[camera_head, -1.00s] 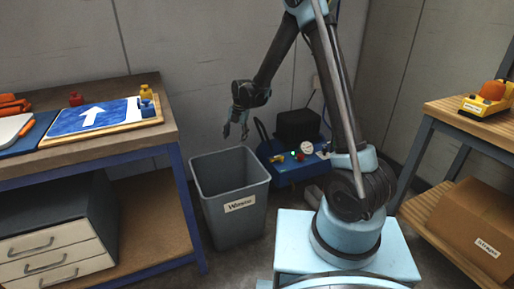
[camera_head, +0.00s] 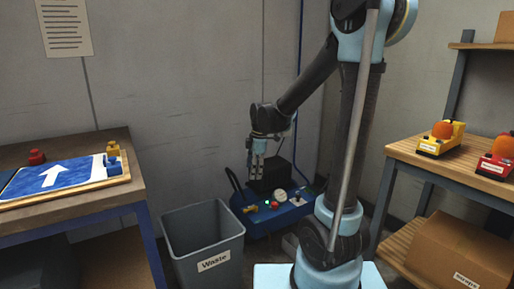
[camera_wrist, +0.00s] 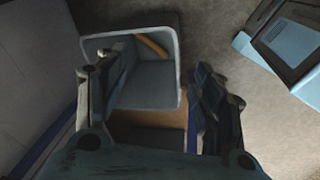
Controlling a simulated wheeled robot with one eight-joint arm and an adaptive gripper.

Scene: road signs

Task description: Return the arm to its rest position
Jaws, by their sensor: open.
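My arm rises from its light-blue base and bends over to the left in the head view. My gripper (camera_head: 257,166) hangs from it, pointing down, behind and to the right of the grey waste bin (camera_head: 204,262) in the picture. It is open and empty. In the wrist view its two fingers (camera_wrist: 155,85) stand wide apart, with the bin (camera_wrist: 178,55) between and beyond them. An orange-brown strip (camera_wrist: 150,46) shows inside the bin there; I cannot tell what it is.
A workbench (camera_head: 85,220) at left carries a blue arrow sign (camera_head: 62,178) on a board, with small red, yellow and blue pieces. A blue machine (camera_head: 275,219) stands by the back wall. A wooden shelf (camera_head: 440,171) at right holds yellow and red devices, with a carton (camera_head: 455,258) below.

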